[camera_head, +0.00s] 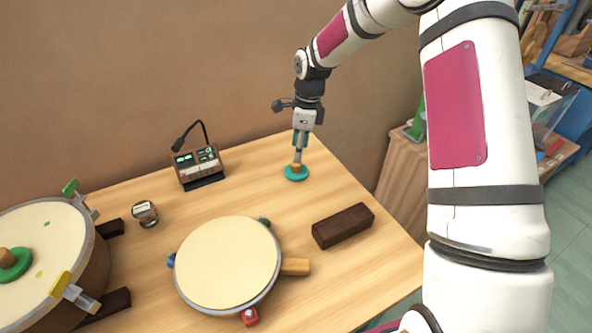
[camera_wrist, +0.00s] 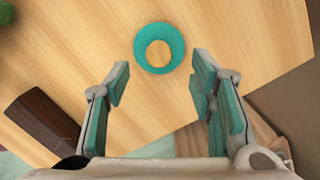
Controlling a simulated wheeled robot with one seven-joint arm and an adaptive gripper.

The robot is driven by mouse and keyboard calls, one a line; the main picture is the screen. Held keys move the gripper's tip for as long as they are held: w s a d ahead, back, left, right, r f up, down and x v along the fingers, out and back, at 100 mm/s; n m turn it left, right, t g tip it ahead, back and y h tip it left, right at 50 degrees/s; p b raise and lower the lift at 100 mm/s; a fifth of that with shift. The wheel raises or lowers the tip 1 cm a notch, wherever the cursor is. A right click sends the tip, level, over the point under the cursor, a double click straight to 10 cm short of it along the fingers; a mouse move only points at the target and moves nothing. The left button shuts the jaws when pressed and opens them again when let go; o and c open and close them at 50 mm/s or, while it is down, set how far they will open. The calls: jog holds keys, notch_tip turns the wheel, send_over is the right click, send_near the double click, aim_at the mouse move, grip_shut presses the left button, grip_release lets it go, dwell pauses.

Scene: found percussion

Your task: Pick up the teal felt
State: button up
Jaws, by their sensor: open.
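I cannot tell the exact height gap.
A dark brown block (camera_head: 343,226) lies toward the right table edge; the wrist view also shows it (camera_wrist: 42,122). A round drum (camera_head: 228,262) sits mid-table. A larger drum (camera_head: 45,225) at left bears a green disc (camera_head: 22,264). A radio-like device (camera_head: 198,163) stands behind.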

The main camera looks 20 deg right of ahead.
aim_at(296, 168)
jog(key=shift+w+a+f, duration=0.1)
jog(key=shift+a+f, duration=0.1)
jog(key=shift+f, duration=1.2)
jog(key=shift+a+f, duration=0.15)
jog(key=shift+f, duration=1.25)
grip_shut()
